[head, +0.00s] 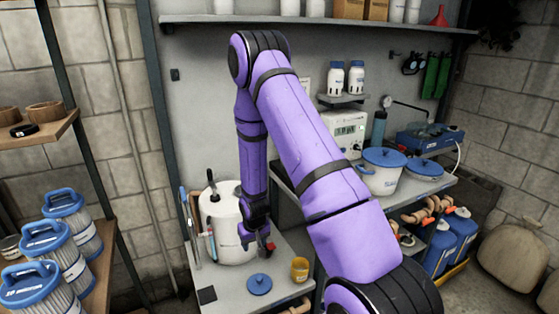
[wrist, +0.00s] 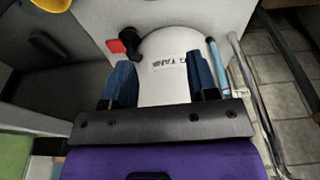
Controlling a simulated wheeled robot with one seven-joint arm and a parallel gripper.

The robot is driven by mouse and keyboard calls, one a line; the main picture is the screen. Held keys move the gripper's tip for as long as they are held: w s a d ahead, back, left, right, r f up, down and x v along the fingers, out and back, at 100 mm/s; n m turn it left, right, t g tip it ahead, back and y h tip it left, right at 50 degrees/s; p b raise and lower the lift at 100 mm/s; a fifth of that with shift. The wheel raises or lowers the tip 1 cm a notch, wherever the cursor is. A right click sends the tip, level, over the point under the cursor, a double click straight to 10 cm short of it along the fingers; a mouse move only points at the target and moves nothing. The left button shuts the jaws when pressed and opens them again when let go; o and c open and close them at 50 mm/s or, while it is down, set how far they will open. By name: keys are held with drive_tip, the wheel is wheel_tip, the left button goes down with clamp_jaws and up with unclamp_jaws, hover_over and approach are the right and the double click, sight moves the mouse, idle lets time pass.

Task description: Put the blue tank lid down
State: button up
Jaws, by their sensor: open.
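A small round blue lid (head: 259,284) with a knob lies flat on the grey bench top, in front of the white tank (head: 228,226). My gripper (head: 262,243) hangs beside the tank's right side, above and behind the lid. In the wrist view my gripper (wrist: 162,82) has its two blue fingers wide apart with nothing held between them. The white tank (wrist: 165,62), with partly readable lettering ending in "TANK", shows beyond the fingers. A red-handled black tap (wrist: 124,44) sticks out from it. The lid is not visible in the wrist view.
A yellow cup (head: 299,269) stands right of the lid. A blue-lidded white pot (head: 383,172) and another blue lid (head: 425,168) sit on the right bench. Blue-capped filter cartridges (head: 70,258) fill the left shelf.

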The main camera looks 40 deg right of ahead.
drive_tip(key=s+a+r+n+t, duration=0.1)
drive_tip(key=s+a+r, duration=0.15)
drive_tip(key=r, duration=1.25)
drive_tip(key=s+a+r+t, duration=0.1)
drive_tip(key=a+r, duration=0.2)
drive_tip(key=r, duration=1.2)
drive_tip(key=s+a+r+n, duration=0.1)
drive_tip(key=s+a+r, duration=0.2)
drive_tip(key=s+r, duration=0.5)
drive_tip(key=s+a+r+n+t, duration=0.1)
drive_tip(key=s+a+r, duration=0.2)
drive_tip(key=s+r, duration=0.5)
drive_tip(key=s, duration=0.7)
drive_tip(key=shift+s+a+r+y, duration=0.15)
drive_tip(key=shift+s+a+y, duration=0.05)
drive_tip(key=shift+a+y, duration=0.1)
drive_tip(key=shift+d, duration=0.1)
